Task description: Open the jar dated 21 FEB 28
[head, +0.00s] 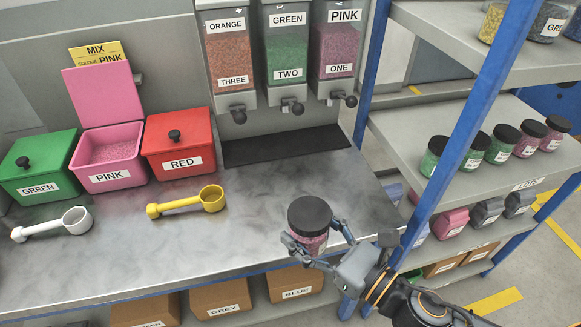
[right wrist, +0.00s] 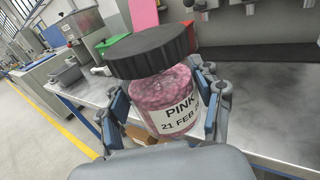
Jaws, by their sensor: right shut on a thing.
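A jar of pink granules (head: 312,243) with a black lid (head: 310,214) is at the right front of the grey counter. In the right wrist view the jar's label (right wrist: 178,119) reads PINK, 21 FEB and a partly hidden year. The black lid (right wrist: 150,52) sits over the jar's mouth. My right gripper (head: 318,238) is shut around the jar's body below the lid, one finger on each side, as the right wrist view also shows (right wrist: 163,98). I cannot tell whether the jar's base touches the counter. My left gripper is not in view.
Green (head: 38,165), pink (head: 108,158) and red (head: 180,143) bins stand at the left; the pink one is open. White (head: 52,224) and yellow (head: 186,201) scoops lie in front. Dispensers (head: 286,55) hang behind. Several lidded jars (head: 502,144) stand on the right shelf (head: 440,118).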

